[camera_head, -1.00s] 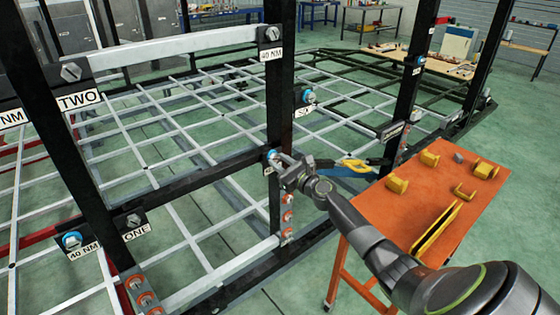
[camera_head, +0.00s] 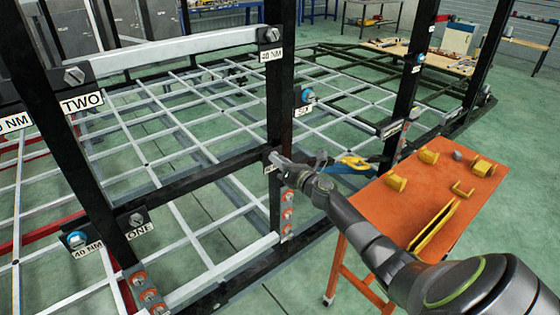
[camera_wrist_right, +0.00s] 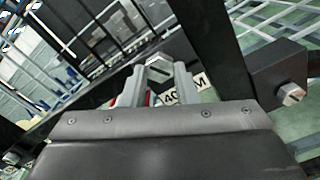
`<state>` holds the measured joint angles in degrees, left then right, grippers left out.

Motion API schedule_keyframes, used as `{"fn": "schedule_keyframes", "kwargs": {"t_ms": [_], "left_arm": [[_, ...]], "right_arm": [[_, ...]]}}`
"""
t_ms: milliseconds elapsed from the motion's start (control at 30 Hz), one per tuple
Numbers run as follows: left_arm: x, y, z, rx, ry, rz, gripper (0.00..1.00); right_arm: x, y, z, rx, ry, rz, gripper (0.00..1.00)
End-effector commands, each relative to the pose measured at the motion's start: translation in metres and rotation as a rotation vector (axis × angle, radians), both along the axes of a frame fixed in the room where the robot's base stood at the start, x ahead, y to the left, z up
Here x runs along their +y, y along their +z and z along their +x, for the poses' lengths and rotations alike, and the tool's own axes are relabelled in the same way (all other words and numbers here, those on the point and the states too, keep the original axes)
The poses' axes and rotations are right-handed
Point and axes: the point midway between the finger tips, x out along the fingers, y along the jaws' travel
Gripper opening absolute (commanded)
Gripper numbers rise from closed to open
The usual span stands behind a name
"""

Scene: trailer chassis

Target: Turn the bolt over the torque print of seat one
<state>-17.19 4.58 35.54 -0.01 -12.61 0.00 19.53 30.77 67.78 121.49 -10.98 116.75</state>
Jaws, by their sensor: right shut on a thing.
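My right gripper (camera_head: 277,161) is at the middle black post, where a dark crossbar meets it. In the right wrist view its fingers (camera_wrist_right: 159,73) are shut on a grey hex bolt (camera_wrist_right: 157,62). A white print (camera_wrist_right: 185,97) reading "40", partly hidden by the fingers, lies just below that bolt. The ONE label (camera_head: 139,229) is at the lower left, below a grey bolt (camera_head: 136,219). Beside it are a blue-ringed bolt (camera_head: 77,239) and a "40 NM" print (camera_head: 88,250). My left gripper is out of view.
The TWO label (camera_head: 82,104) and another "40 NM" print (camera_head: 271,55) are on the frame. An orange table (camera_head: 415,205) with yellow brackets stands to the right, beneath my right arm. Another bolt (camera_wrist_right: 291,94) on a black block is at the right of the wrist view.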

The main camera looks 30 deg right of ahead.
Motion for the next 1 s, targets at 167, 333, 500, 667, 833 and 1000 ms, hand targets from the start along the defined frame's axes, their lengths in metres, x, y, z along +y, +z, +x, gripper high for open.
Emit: {"fn": "schedule_keyframes", "kwargs": {"t_ms": [167,333,500,667,833,1000], "left_arm": [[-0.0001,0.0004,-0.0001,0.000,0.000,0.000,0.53],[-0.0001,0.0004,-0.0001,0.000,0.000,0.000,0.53],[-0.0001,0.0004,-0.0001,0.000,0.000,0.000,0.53],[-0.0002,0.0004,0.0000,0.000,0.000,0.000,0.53],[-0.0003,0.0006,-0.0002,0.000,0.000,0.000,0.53],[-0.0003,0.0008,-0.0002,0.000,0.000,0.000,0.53]], "right_arm": [[-0.0007,-0.0064,-0.0025,0.012,-0.001,0.025,0.04],[-0.0007,-0.0065,-0.0025,0.012,-0.001,0.029,0.04],[-0.0009,-0.0065,-0.0024,0.013,-0.002,0.028,0.04],[-0.0010,-0.0059,-0.0022,0.012,-0.003,0.027,0.41],[-0.0007,-0.0032,-0.0012,0.007,-0.002,0.027,0.49],[-0.0006,-0.0018,-0.0012,0.005,-0.002,0.026,0.49]]}}
